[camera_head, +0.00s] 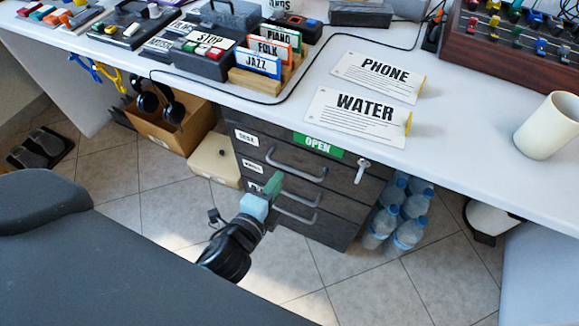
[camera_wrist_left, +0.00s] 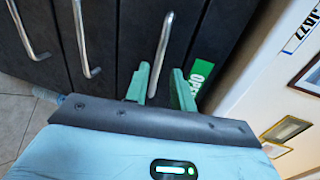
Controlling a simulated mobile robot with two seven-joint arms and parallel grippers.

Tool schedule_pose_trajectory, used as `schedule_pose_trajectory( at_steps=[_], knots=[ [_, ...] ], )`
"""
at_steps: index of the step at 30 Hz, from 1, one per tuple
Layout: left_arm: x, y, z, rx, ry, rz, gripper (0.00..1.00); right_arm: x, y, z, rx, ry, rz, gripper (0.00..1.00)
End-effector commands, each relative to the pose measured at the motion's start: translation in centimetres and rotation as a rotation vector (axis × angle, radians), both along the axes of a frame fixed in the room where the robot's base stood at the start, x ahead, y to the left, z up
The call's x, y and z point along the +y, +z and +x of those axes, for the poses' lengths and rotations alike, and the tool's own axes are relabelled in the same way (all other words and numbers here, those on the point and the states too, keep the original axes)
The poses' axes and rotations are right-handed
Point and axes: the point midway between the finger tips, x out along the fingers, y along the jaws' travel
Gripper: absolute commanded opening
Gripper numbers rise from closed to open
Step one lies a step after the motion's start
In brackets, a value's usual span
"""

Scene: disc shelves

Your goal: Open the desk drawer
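The dark desk drawer cabinet (camera_head: 310,220) stands under the white desk, with its drawers flush and shut. The top drawer's metal handle (camera_head: 297,166) lies just below the green OPEN label (camera_head: 318,145). My left gripper (camera_head: 274,185) is in front of the cabinet, near the handles. In the left wrist view its two green fingertips (camera_wrist_left: 160,88) are apart, and the top handle (camera_wrist_left: 162,50) runs down between them in the picture. I cannot tell whether the fingers reach around the bar. My right gripper is not in view.
A key (camera_head: 361,171) sticks out beside the top handle. Water bottles (camera_head: 400,215) stand right of the cabinet. A cardboard box (camera_head: 170,135) and a pale container (camera_head: 215,160) are at its left. The desk edge (camera_head: 250,108) overhangs the cabinet. The tiled floor in front is clear.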

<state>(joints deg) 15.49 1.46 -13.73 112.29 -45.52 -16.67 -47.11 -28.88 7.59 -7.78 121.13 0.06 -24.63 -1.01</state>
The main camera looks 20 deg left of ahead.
Motion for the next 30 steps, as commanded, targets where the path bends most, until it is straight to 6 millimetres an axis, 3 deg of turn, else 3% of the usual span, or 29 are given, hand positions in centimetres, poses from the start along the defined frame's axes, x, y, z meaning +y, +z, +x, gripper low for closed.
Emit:
schedule_pose_trajectory(
  at_steps=[9, 15, 26, 30],
  knots=[
    [-0.1, -1.0, 4.4, 0.001, 0.0, 0.001, 0.25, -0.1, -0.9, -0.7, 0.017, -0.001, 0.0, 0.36],
    [-0.2, -1.4, 6.2, 0.002, 0.0, -0.001, 0.25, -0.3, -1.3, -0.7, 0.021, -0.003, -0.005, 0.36],
    [-0.2, -1.5, 6.7, 0.002, 0.0, -0.001, 0.25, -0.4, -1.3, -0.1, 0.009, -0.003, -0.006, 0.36],
    [-0.2, -1.5, 6.7, 0.002, 0.0, -0.001, 0.09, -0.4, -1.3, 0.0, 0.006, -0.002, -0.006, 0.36]
  ],
)
